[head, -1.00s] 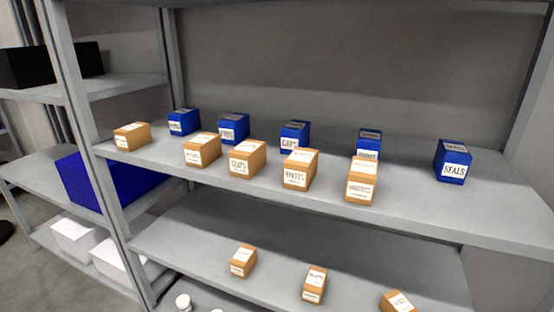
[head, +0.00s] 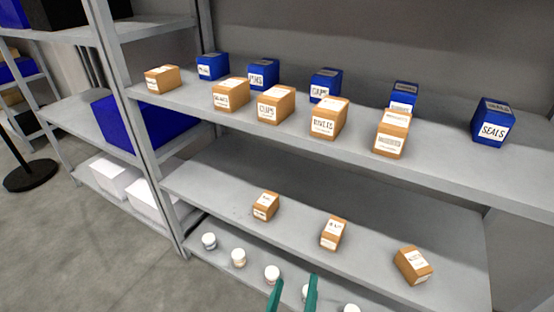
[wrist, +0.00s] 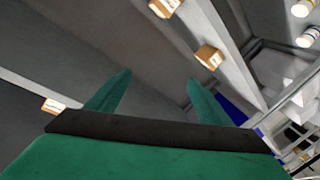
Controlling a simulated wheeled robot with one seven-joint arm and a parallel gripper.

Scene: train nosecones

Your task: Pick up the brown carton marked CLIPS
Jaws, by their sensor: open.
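The brown carton whose label appears to read CLIPS (head: 276,104) stands upright on the upper shelf, third from the left in the front row of brown cartons. It has a white label on its front. My green gripper (head: 296,284) shows at the bottom of the head view, well below and apart from that carton, in front of the lowest shelf. The gripper is open and empty. In the wrist view my gripper (wrist: 158,82) has its two fingers apart with nothing between them. I cannot tell the CLIPS carton among the brown cartons in the wrist view.
A brown carton marked RIVETS (head: 328,119) stands close to its right, another brown carton (head: 231,94) to its left. Blue cartons, including SEALS (head: 493,122), stand behind and to the right. Several brown cartons stand on the middle shelf (head: 200,186). White-topped jars (head: 272,274) stand below.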

